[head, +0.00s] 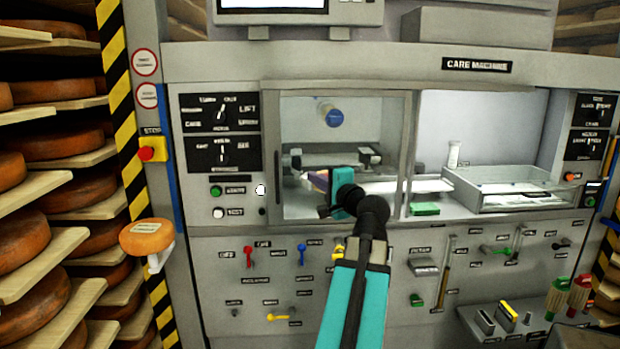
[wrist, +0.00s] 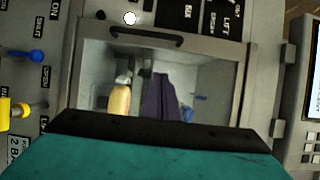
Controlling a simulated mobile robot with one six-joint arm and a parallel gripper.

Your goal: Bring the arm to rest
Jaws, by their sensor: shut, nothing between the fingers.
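My teal arm reaches up from the bottom of the head view toward the closed-looking glazed door (head: 271,160) of the care machine. My gripper (head: 318,182) is in front of that window, pointing left, with its dark purple fingers together and empty. In the wrist view my shut gripper (wrist: 161,85) shows as one dark purple shape against the window. A tan, rounded object (wrist: 120,98) shows beside it, apparently behind the glass; I cannot tell what it is.
An orange cheese wheel (head: 147,237) rests on a white bracket at the left post. Shelves of cheese wheels (head: 65,142) stand far left. Red (head: 249,256) and blue (head: 301,254) levers stick out below the window. A clear tray (head: 510,189) sits in the right bay.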

